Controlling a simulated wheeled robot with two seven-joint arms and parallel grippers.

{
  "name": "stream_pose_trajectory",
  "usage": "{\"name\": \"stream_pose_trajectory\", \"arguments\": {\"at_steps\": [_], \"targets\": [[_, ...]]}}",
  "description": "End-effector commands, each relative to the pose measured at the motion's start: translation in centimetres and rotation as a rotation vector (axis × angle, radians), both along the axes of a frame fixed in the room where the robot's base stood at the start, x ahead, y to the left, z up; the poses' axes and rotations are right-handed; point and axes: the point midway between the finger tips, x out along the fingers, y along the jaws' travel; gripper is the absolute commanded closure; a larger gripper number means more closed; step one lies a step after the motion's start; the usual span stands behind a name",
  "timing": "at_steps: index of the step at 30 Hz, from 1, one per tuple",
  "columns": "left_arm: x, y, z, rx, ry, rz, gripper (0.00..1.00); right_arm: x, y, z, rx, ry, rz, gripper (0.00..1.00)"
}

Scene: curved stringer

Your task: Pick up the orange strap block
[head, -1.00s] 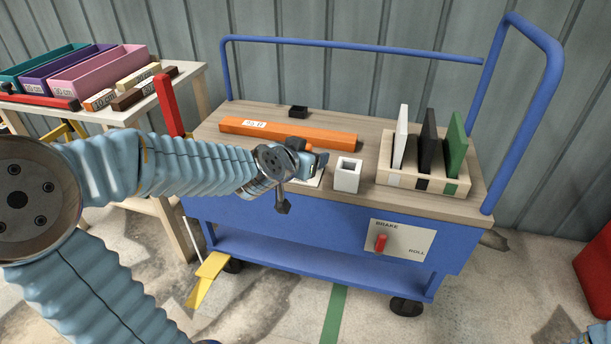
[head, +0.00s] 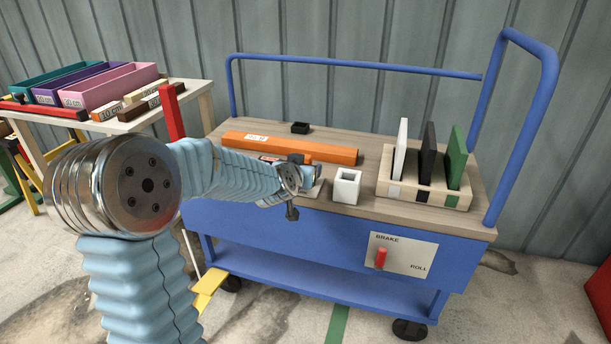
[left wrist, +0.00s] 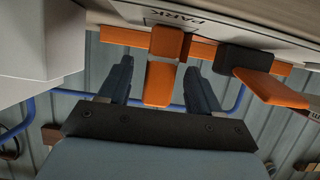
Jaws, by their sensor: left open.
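My left gripper (head: 306,168) reaches over the wooden top of the blue cart, in front of the long orange bar (head: 290,147). In the left wrist view my left gripper (left wrist: 160,85) is open, with its two dark fingers apart. An orange block (left wrist: 160,83) shows between the fingers, with a gap on each side, below a plate marked PARK (left wrist: 175,18). A second orange piece (left wrist: 270,88) juts from a dark block (left wrist: 247,60) on the right. In the head view the orange block is hidden by my arm. My right gripper is not in view.
A white square cup (head: 346,187) stands just right of my left gripper. A wooden rack (head: 425,190) holds white, black and green panels farther right. A small black box (head: 300,127) sits behind the bar. The cart's blue rail (head: 350,64) runs along the back.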

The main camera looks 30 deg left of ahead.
Motion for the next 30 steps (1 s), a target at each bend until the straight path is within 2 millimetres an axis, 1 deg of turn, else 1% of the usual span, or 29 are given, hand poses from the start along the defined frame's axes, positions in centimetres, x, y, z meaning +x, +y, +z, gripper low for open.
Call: {"name": "stream_pose_trajectory", "arguments": {"at_steps": [1, 4, 11, 21, 23, 30], "targets": [[0.66, 0.19, -0.48, 0.002, -0.001, 0.001, 0.36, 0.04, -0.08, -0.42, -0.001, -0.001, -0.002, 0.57], [1.38, 0.38, -0.64, 0.0, 0.0, 0.001, 0.36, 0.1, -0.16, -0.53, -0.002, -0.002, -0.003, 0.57], [1.52, 0.36, -0.53, -0.001, -0.001, -0.001, 0.36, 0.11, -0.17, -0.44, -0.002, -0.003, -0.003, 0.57], [1.51, 0.35, -0.52, 0.0, -0.001, -0.001, 0.88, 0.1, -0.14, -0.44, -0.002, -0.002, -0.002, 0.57], [1.51, 0.35, -0.52, 0.0, -0.001, -0.001, 0.97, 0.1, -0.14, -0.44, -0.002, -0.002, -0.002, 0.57], [1.51, 0.35, -0.35, 0.0, -0.002, -0.001, 0.97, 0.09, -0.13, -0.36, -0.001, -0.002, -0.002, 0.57]]}}
